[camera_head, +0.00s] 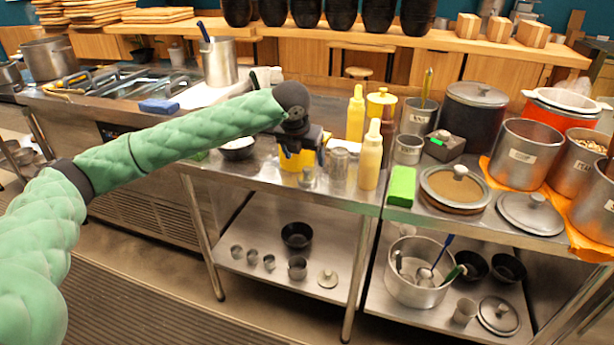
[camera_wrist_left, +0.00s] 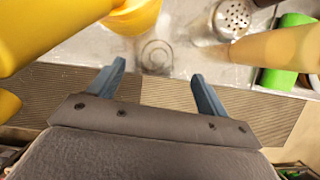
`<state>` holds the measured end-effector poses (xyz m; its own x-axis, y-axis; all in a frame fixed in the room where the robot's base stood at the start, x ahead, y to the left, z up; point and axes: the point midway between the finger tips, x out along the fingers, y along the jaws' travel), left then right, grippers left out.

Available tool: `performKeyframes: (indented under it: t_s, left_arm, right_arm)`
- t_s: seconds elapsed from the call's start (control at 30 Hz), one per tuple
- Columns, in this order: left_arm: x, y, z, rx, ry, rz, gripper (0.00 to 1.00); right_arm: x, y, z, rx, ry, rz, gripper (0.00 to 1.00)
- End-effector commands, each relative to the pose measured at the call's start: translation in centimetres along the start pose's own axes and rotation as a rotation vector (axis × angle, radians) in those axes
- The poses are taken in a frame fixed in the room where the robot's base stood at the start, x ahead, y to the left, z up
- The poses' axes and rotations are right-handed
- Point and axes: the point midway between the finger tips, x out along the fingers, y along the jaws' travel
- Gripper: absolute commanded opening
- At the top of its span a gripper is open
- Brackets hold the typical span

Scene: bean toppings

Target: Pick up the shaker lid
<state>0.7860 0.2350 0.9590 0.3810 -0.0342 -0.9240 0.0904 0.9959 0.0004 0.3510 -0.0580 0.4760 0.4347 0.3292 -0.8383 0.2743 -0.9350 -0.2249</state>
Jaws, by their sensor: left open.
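My left gripper (camera_head: 300,148) hangs over the front part of the steel table. In the left wrist view its two blue fingers (camera_wrist_left: 158,70) are open and apart, with nothing held. A small shiny metal piece with ring marks, seemingly the shaker lid (camera_wrist_left: 157,54), stands at the table's front edge, just beyond the gap between the fingertips. It also shows in the head view (camera_head: 307,177), below the gripper. A metal shaker (camera_head: 338,163) stands to its right; its perforated top (camera_wrist_left: 233,18) shows in the wrist view. My right gripper is out of view.
A black bowl (camera_head: 238,150) is left.

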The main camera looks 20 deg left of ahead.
Motion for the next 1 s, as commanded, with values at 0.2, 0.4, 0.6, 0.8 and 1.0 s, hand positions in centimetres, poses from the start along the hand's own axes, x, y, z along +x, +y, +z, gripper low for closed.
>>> performKeyframes:
  t_s: [0.2, 0.4, 0.6, 0.8, 1.0]
  left_arm:
    - [1.9, 0.0, 0.0, 0.0, 0.0, 0.0, 0.77]
    - [3.6, 0.1, 0.0, -0.001, 0.003, 0.001, 0.77]
    - [6.3, 0.2, 0.0, -0.002, 0.001, 0.0, 0.77]
    - [7.0, 0.2, 0.0, -0.001, 0.0, 0.0, 0.77]
    - [7.0, 0.2, 0.0, -0.001, 0.0, 0.0, 0.58]
  right_arm:
    - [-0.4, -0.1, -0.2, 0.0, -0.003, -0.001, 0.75]
    - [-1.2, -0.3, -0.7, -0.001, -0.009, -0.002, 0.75]
    - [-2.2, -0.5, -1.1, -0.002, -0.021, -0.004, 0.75]
    - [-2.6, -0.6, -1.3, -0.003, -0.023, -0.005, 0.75]
    - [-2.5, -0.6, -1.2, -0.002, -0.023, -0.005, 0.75]
